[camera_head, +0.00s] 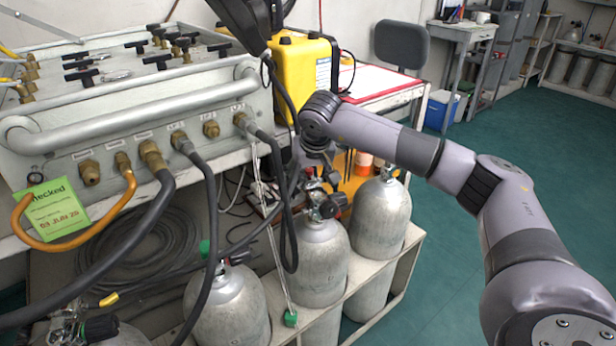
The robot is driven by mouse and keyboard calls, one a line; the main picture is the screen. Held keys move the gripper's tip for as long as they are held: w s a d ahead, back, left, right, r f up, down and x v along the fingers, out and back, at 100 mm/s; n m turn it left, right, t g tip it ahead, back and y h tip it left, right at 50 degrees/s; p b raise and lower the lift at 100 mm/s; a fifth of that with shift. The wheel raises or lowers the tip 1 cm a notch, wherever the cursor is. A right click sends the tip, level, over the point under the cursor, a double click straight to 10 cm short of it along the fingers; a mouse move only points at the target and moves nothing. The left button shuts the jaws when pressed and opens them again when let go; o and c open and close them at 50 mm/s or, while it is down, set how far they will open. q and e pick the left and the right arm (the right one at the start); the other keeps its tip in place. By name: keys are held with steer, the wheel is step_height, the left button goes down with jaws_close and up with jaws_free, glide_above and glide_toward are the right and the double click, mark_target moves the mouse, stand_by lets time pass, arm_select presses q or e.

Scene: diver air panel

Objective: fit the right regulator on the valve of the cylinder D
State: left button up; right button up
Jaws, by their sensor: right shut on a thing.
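My right gripper (318,176) points down over the cylinders, small and dark in the picture. It is shut on what looks like the regulator, where black hoses meet it; the regulator's outline is mostly hidden. Just below is the valve (322,208) of the middle grey cylinder (321,265), with a black knob on its right. I cannot tell whether regulator and valve touch. A further cylinder (381,215) stands behind right, and another (228,305) in front left. No letter shows on them, so I cannot tell which is D. My left gripper is not clearly seen.
The air panel (130,100) with handle bar and hose fittings fills the left. The cylinders stand in a pale rack (396,275). A yellow case (302,70) is behind. Green floor at right is free.

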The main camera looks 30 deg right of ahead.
arm_select(q)
steer(key=shift+w+r, duration=0.1)
steer(key=shift+r, duration=0.1)
arm_select(e)
steer(key=shift+f, duration=0.15)
steer(key=shift+f, duration=0.35)
arm_select(q)
steer(key=shift+r, duration=0.2)
arm_select(e)
steer(key=shift+f+b, duration=0.15)
steer(key=shift+b, duration=0.15)
arm_select(q)
steer(key=shift+r, duration=0.15)
steer(key=shift+f, duration=0.4)
steer(key=shift+r, duration=0.35)
arm_select(e)
steer(key=shift+f, duration=0.45)
